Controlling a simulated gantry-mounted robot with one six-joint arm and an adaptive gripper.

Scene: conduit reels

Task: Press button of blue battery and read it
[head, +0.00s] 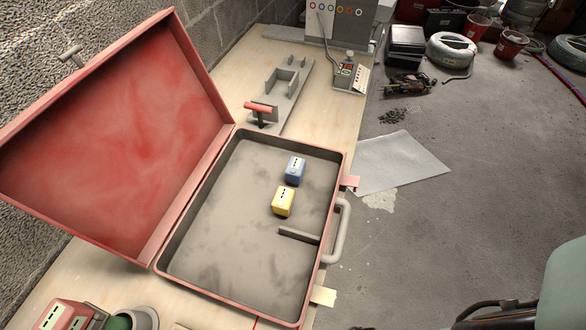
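The blue battery (295,170) stands inside the open red case (340,190), toward the right side of its grey interior. Its pale top carries small dark marks, too small to read. I cannot make out its button or any lit indicator. A yellow battery (283,202) stands just in front of it, slightly left, with a small gap between them. I see no gripper in the head view, and nothing touches the blue battery.
The case lid (110,140) stands open at the left, near the block wall. A grey fixture with a red handle (258,107) and a small device (350,75) stand behind the case. A red block (65,315) is at the lower left. The case's left interior is clear.

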